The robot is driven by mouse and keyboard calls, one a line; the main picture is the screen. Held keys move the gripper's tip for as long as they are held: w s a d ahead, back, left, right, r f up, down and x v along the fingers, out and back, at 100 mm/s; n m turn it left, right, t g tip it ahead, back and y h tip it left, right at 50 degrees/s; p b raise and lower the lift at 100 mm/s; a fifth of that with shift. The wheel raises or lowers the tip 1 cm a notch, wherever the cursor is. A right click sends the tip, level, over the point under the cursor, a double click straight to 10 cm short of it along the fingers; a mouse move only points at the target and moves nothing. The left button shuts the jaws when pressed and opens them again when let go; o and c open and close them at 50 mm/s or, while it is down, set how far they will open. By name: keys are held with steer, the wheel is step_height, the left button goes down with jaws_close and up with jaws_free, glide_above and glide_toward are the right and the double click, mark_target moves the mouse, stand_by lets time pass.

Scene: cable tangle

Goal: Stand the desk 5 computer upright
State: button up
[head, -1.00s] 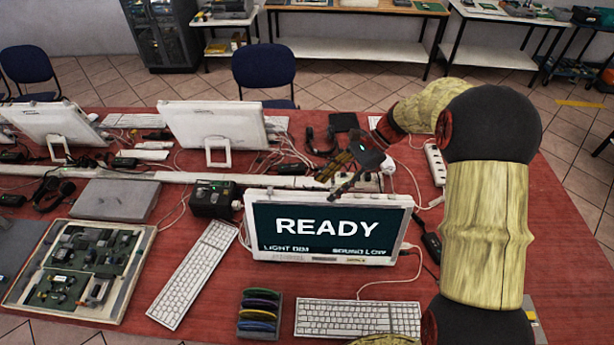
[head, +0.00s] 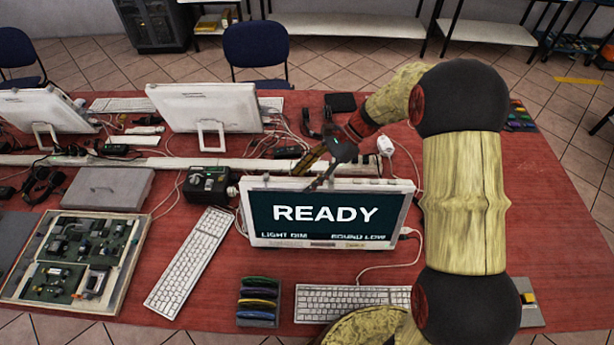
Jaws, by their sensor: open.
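A white-framed computer (head: 328,213) reading READY stands near the middle of the red table, its screen facing me. It looks roughly upright, though its exact tilt is hard to judge. No desk number is readable on it. My gripper (head: 308,176) is open, with its fingers pointing down and left at the computer's top edge. One finger overlaps that edge in the picture; I cannot tell whether it touches. Nothing shows between the fingers. Two more white computers, one at the back (head: 205,108) and one at the far left (head: 45,112), show their backs.
A white keyboard (head: 353,300) and a rack of coloured discs (head: 259,302) lie in front of the computer. Another keyboard (head: 190,262) and a circuit-board tray (head: 75,262) lie left. A black box (head: 208,184) and cables sit close by. My arm covers the right side.

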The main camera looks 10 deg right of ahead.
steer(key=c, duration=0.3)
jaws_close()
stand_by(0.5)
